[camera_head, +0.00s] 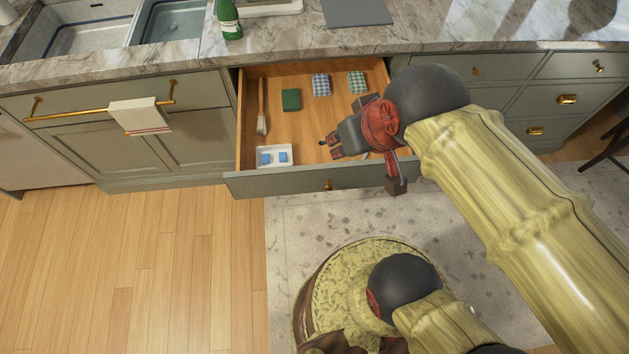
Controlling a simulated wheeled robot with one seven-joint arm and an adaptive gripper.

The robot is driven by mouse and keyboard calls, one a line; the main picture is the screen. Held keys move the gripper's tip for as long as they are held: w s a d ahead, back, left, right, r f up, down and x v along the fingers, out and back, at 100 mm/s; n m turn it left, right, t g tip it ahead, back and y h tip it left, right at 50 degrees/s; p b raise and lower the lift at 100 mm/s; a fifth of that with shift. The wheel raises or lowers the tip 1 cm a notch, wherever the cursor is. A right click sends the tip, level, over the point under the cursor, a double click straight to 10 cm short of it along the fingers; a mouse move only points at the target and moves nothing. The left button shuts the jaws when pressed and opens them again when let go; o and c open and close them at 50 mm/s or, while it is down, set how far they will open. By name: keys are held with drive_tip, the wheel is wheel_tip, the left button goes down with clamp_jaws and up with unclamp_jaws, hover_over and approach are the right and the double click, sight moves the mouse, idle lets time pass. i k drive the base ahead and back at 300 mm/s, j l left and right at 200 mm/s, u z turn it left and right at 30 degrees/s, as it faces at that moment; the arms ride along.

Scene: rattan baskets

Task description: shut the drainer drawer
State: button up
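The drainer drawer (290,183) is pulled out from under the marble counter, with its grey-green front and small brass knob facing the floor side. My gripper (381,146) is over the right half of the drawer, near its front panel. Its two dark finger ends look spread apart, one above the drawer's inside and one in front of its panel. I see nothing held between them. I cannot tell whether it touches the drawer. My gripper and arm hide the drawer's right side and the right end of its front.
In the drawer are a brush (262,108), a green sponge (291,99), folded checked cloths (321,85) and a white tray (286,150) with blue pieces. A towel (140,116) hangs on the left cabinet's bar. A green bottle (229,19) stands on the counter. Wooden floor at left is clear.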

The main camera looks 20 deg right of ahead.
sight(313, 170)
drive_tip(key=k+l+u, duration=0.15)
drive_tip(key=u, duration=0.25)
drive_tip(key=k+l+u, duration=0.15)
drive_tip(key=l+u, duration=0.2)
drive_tip(key=k+l+u, duration=0.1)
drive_tip(key=u, duration=0.3)
drive_tip(key=k+j, duration=0.05)
drive_tip(key=k, duration=0.05)
